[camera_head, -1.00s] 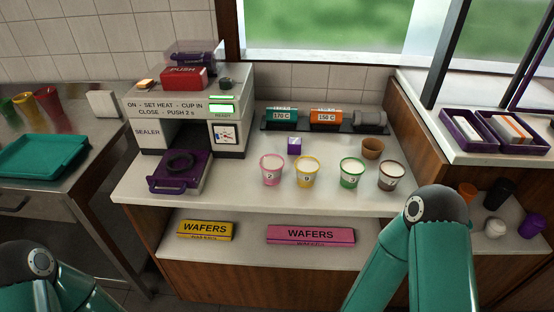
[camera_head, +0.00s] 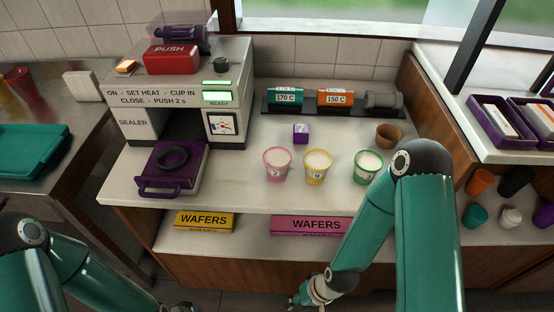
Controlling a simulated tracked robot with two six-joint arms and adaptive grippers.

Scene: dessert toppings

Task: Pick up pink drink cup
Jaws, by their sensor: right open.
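My right gripper (camera_head: 296,299) shows at the bottom edge, low in front of the counter and well below the pink cup. It is open and partly cut off by the frame. My left arm is at the lower left; only a dark piece near its end shows at the bottom edge, and its fingers are not seen.
A sealer machine (camera_head: 177,97) with a purple cup tray (camera_head: 171,170) stands left of the cups. A small purple cube (camera_head: 300,133) and a brown cup (camera_head: 388,135) sit behind them. Wafers boxes (camera_head: 206,221) lie on the shelf below. My right arm hides the counter's right part.

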